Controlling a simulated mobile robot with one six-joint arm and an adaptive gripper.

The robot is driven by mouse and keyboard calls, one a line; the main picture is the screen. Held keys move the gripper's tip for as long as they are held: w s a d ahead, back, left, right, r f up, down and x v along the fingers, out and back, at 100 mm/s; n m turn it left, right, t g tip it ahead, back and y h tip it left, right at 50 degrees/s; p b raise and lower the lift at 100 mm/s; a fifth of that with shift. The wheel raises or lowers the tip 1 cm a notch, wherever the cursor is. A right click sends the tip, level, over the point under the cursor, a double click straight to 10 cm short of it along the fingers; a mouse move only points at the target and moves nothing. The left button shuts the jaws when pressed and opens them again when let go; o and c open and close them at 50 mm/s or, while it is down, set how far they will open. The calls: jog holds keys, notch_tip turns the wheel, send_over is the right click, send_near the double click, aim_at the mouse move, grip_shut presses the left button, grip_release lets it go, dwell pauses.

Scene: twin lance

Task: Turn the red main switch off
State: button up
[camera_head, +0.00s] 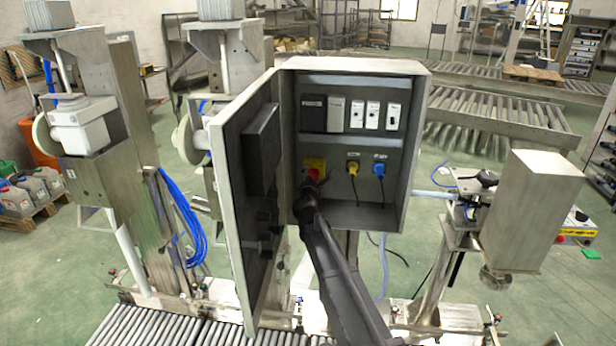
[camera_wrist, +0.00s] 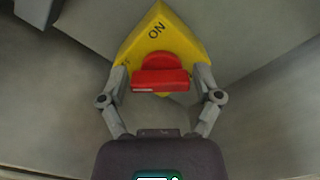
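The red main switch (camera_wrist: 160,76) is a red rotary knob on a yellow plate (camera_wrist: 158,30); the letters "ON" show on the plate above the knob. In the head view the red switch (camera_head: 314,174) sits at the lower left inside the open electrical cabinet (camera_head: 418,130). My gripper (camera_wrist: 160,80) reaches into the cabinet, with one finger on each side of the knob. The fingertips are spread, close to the knob's two ends; whether they touch it cannot be told. In the head view my gripper (camera_head: 312,186) partly covers the switch.
The cabinet door (camera_head: 235,200) stands open on the left. Right of the switch are a yellow plug (camera_head: 352,168) and a blue plug (camera_head: 379,170) with hanging cables. Breaker modules (camera_head: 372,114) sit on the row above. A roller conveyor (camera_head: 150,325) runs below.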

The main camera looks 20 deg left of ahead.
dwell(0.5)
jog(key=shift+s, duration=0.15)
jog(key=v, duration=1.1)
jog(key=shift+s, duration=0.35)
jog(key=shift+d, duration=0.2)
